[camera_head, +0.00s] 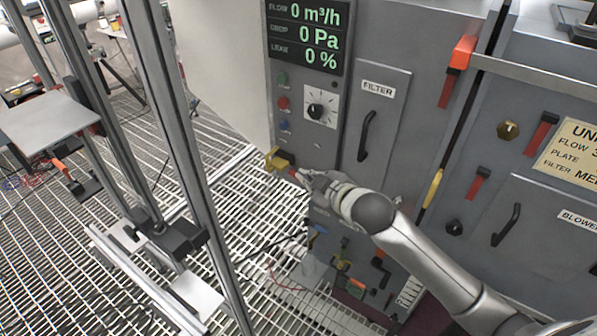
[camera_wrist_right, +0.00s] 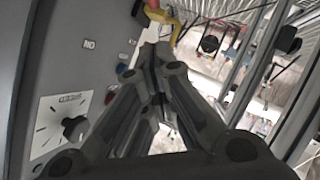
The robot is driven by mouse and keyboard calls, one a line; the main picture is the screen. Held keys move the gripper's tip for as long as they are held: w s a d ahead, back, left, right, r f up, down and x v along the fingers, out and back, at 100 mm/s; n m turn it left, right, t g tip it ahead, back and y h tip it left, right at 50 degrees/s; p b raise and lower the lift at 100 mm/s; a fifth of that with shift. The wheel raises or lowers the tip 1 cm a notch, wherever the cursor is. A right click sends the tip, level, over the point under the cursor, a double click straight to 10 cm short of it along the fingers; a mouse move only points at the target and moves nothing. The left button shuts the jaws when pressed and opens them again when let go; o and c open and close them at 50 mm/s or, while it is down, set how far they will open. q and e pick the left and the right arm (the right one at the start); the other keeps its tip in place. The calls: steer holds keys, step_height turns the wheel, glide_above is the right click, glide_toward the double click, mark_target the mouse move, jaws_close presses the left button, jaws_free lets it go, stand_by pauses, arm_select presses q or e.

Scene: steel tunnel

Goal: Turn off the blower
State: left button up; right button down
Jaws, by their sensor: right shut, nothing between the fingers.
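The grey cabinet (camera_head: 340,185) carries a dark display (camera_head: 306,35) reading flow 0 m³/h, 0 Pa and leak 0 %. Below it are a green button (camera_head: 281,79), a red button (camera_head: 283,102), a blue button (camera_head: 284,125) and a black dial knob (camera_head: 315,109). The knob also shows in the right wrist view (camera_wrist_right: 74,128). A panel labelled blower (camera_head: 577,219) is at the far right. My right gripper (camera_head: 301,176) is shut and empty, beside the yellow handle (camera_head: 274,158) low on the cabinet's left edge. In the wrist view its fingers (camera_wrist_right: 154,52) point toward that handle. My left gripper is out of view.
A filter door (camera_head: 385,115) with a black handle is right of the dial. Red and yellow levers are on the cabinet's right part. Metal posts (camera_head: 180,130) and a grey plate (camera_head: 45,120) stand at left. Open grating floor (camera_head: 245,225) lies between posts and cabinet.

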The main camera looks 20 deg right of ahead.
glide_toward(293, 174)
steer(key=w+a+r, duration=0.2)
steer(key=w+a, duration=0.1)
steer(key=w, duration=0.1)
steer(key=shift+w+d+f+p, duration=0.1)
steer(key=shift+w+f+p, duration=0.15)
steer(key=shift+f, duration=0.25)
steer(key=shift+w+d+f+p, duration=0.15)
steer(key=shift+w+f, duration=0.15)
steer(key=shift+f, duration=0.2)
steer(key=shift+w+d+f, duration=0.25)
steer(key=shift+w+f, duration=0.1)
steer(key=shift+f, duration=0.25)
steer(key=shift+w+a+g+p, duration=0.2)
steer(key=shift+g+p, duration=0.3)
steer(key=shift+p, duration=0.75)
steer(key=shift+w+f+h, duration=0.15)
steer(key=shift+f+h, duration=0.05)
steer(key=shift+h, duration=0.1)
steer(key=shift+w+a+f, duration=0.15)
steer(key=shift+a+f, duration=0.05)
steer(key=shift+f, duration=0.4)
steer(key=shift+r, duration=0.1)
